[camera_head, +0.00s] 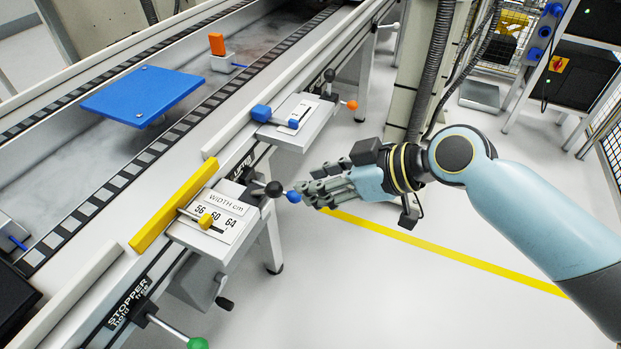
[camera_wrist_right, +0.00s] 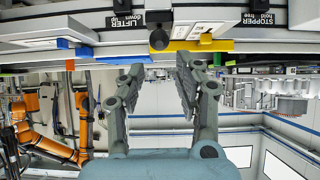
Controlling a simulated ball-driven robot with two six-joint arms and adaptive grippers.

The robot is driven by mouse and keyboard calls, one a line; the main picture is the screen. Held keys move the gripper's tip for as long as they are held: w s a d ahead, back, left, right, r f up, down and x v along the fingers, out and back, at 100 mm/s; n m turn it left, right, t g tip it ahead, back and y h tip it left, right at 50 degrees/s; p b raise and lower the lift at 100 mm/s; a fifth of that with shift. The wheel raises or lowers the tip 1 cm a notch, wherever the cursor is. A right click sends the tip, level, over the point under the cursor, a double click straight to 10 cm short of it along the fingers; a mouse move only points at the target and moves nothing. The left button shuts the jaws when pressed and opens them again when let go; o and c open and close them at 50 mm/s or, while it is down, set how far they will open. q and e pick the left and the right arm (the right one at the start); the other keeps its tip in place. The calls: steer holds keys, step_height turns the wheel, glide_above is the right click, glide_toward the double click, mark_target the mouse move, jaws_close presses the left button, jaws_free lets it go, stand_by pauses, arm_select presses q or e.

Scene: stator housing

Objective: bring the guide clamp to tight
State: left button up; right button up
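The guide unit carries a yellow guide bar (camera_head: 175,207) and a white scale plate (camera_head: 222,213) marked WIDTH cm, with a yellow pointer (camera_head: 206,221) near 56–60. A black-handled lever (camera_head: 225,303) hangs below that unit; no label shows which lever is the guide clamp. A black ball knob (camera_head: 274,189) and a blue knob (camera_head: 293,197) stand off the rail by the scale. My right gripper (camera_head: 314,192) is just right of the blue knob; contact cannot be told. In the right wrist view its fingers (camera_wrist_right: 160,88) are apart with nothing between them. My left gripper is out of view.
A STOPPER lever with a green knob (camera_head: 197,343) sticks out lower left. A second unit with blue blocks (camera_head: 262,113) and an orange knob (camera_head: 352,105) is farther along the rail. A blue plate (camera_head: 141,94) lies over the conveyor. Open floor lies right of the rail.

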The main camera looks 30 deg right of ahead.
mark_target(281, 189)
steer(key=b+x, duration=0.1)
steer(key=x, duration=0.2)
steer(key=shift+f+b, duration=0.25)
steer(key=shift+b, duration=0.15)
steer(key=shift+b+x, duration=1.6)
steer(key=shift+x, duration=0.95)
steer(key=shift+r, duration=0.1)
steer(key=shift+w+a, duration=0.1)
steer(key=shift+w, duration=0.1)
steer(key=shift+c, duration=0.4)
